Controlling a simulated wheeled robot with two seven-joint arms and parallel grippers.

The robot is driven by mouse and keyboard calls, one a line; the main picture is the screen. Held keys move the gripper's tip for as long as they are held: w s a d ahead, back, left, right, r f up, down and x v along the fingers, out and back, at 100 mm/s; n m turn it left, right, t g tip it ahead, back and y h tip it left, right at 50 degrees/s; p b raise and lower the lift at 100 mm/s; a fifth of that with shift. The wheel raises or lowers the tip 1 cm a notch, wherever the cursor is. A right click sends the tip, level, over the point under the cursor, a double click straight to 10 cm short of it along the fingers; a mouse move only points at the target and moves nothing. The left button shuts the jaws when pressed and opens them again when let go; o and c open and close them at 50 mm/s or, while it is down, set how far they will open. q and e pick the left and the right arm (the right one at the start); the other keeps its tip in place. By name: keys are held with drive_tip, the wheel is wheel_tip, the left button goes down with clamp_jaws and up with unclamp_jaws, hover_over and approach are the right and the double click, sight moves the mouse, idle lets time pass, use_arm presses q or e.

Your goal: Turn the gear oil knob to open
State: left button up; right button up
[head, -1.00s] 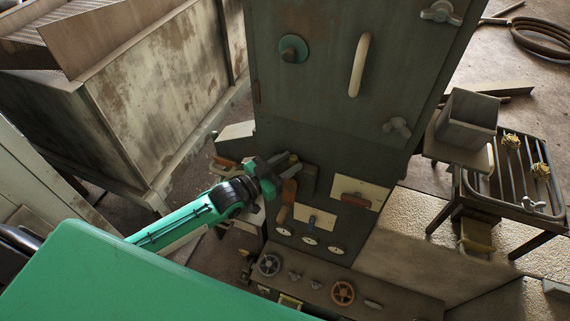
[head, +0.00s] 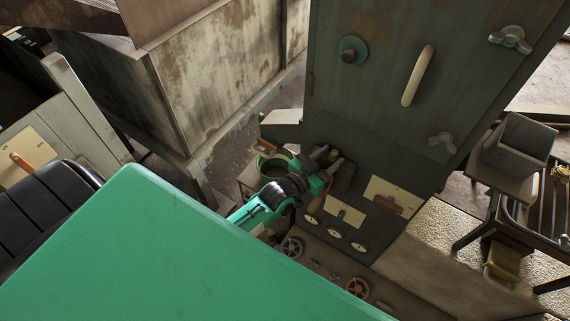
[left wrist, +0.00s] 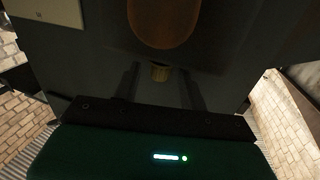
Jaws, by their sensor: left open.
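My left gripper (head: 328,159) is open in front of the lower left part of the dark green cabinet (head: 385,85). It also shows in the left wrist view (left wrist: 160,88), fingers apart and pointing at the cabinet face. There, a small brass-coloured piece (left wrist: 160,73) shows between the fingers, and a large rounded orange-brown handle (left wrist: 163,20) is above it. I cannot tell whether the fingers touch the piece. No label is readable, so I cannot tell which control is the gear oil knob. My right gripper is not in view.
A pale plate with a brown handle (head: 393,198) is to the right.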

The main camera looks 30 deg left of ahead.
use_arm(q)
drive_tip(key=shift+s+d+n+t+y+p, duration=0.1)
drive_tip(key=shift+d+n+t+y+p, duration=0.15)
drive_tip(key=shift+n+y, duration=0.6)
drive_tip(key=shift+d+n+t+y+p, duration=0.2)
drive_tip(key=shift+n+y, duration=0.25)
drive_tip(key=shift+y, duration=0.7)
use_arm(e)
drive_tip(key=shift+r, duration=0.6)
